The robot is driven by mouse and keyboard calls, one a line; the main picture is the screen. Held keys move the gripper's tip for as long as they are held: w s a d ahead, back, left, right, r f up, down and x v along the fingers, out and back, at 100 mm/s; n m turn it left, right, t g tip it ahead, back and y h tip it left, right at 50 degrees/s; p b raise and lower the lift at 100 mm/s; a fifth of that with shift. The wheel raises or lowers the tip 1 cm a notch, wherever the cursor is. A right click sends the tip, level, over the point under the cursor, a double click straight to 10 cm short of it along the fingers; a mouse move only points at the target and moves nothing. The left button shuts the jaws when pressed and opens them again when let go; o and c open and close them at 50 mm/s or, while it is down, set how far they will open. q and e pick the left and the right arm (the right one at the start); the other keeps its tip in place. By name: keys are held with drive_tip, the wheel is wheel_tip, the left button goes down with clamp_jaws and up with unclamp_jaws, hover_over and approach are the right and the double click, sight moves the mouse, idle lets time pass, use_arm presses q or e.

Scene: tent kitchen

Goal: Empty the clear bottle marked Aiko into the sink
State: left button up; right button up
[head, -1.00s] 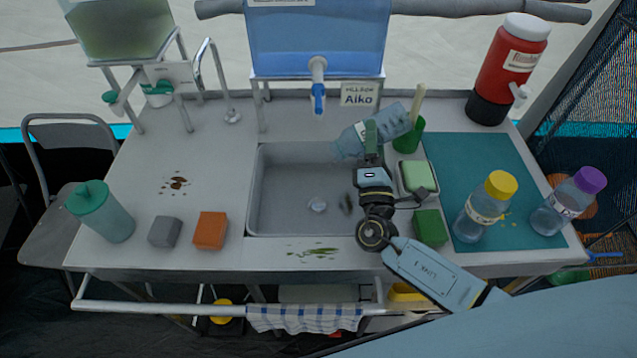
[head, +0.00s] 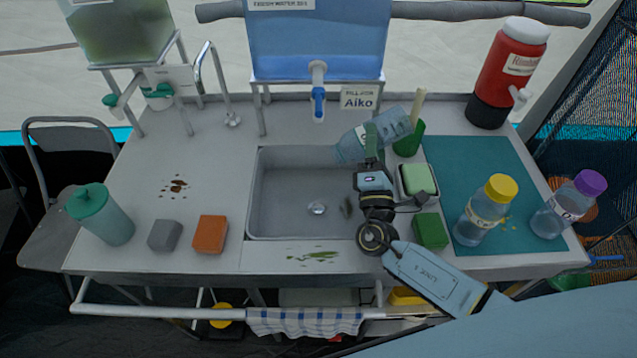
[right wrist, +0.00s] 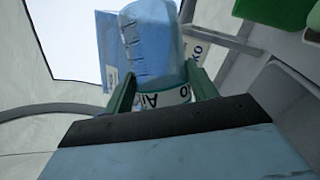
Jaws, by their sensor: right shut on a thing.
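My right gripper (head: 371,160) is shut on the clear bottle marked Aiko (head: 392,125). It holds the bottle tilted over the back right part of the sink (head: 290,205), with the lower end toward the left. In the right wrist view the bottle (right wrist: 150,45) sits between the two green fingers (right wrist: 160,92), and part of its label shows. I cannot tell how much water is in the bottle, and no stream is clear to see. The sink floor shows a drain and a dark patch. My left gripper is not in view.
A sponge dish (head: 418,180) and a green sponge (head: 430,230) lie right of the sink. A blue water tank (head: 317,40) with a tap stands behind. A green tumbler (head: 103,215) stands left.

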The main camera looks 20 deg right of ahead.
drive_tip(key=shift+d+r+m+p, duration=0.2)
drive_tip(key=shift+m+p, duration=0.25)
drive_tip(key=shift+m, duration=0.15)
drive_tip(key=shift+d+f+m+g+h, duration=0.1)
drive_tip(key=shift+f+m+g+h, duration=0.35)
drive_tip(key=shift+m, duration=0.25)
drive_tip(key=shift+d+f+m+g+h, duration=0.25)
drive_tip(key=shift+f+m, duration=0.15)
drive_tip(key=shift+m, duration=0.3)
drive_tip(key=m+g, duration=0.1)
drive_tip(key=m, duration=0.3)
drive_tip(key=f+m+g+p, duration=0.1)
drive_tip(key=m+g, duration=0.1)
drive_tip(key=m, duration=0.2)
drive_tip(key=a+m+g, duration=0.1)
drive_tip(key=m+g, duration=0.1)
drive_tip(key=m, duration=0.2)
drive_tip(key=shift+a+f, duration=0.1)
drive_tip(key=shift+f, duration=0.15)
drive_tip(key=shift+a+f+m+g, duration=0.3)
drive_tip(key=shift+m+g, duration=0.1)
drive_tip(key=shift+m, duration=0.1)
drive_tip(key=shift+w+d+m+g+y+p, duration=0.1)
drive_tip(key=shift+m+g+y+p, duration=0.3)
drive_tip(key=shift+m+y+p, duration=0.85)
drive_tip(key=shift+w+m+g+y+p, duration=0.1)
drive_tip(key=shift+m+g+y+p, duration=0.3)
drive_tip(key=shift+m+y+p, duration=0.85)
